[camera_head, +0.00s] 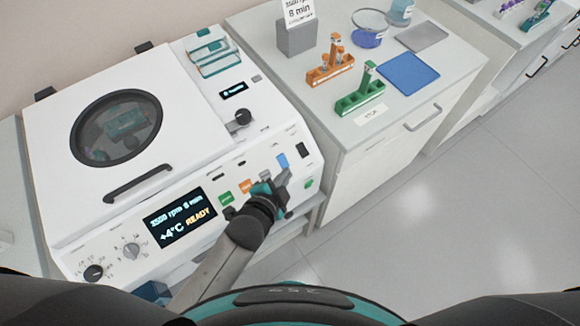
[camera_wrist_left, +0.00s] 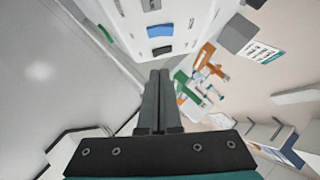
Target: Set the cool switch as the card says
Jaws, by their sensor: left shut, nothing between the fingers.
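The white centrifuge (camera_head: 190,150) has a sloped front panel. Its display (camera_head: 180,217) reads 3500 rpm, 8 min, +4°C, READY. A blue rocker switch (camera_head: 282,161) and a black rocker (camera_head: 302,150) sit near the panel's right end; their lettering is too small to read. Both rockers, blue (camera_wrist_left: 160,30) and black (camera_wrist_left: 162,49), also show in the left wrist view. My left gripper (camera_head: 283,177) is shut and empty just in front of the blue rocker; its fingers (camera_wrist_left: 161,74) point towards the panel. The card (camera_head: 299,13) on a grey block shows "8 min"; its top is cut off.
Green (camera_head: 226,198) and orange (camera_head: 245,186) buttons and knobs (camera_head: 131,251) share the panel. On the right-hand counter stand an orange rack (camera_head: 331,70), a green rack (camera_head: 360,98) and a blue mat (camera_head: 408,74). The floor in front of the counter is clear.

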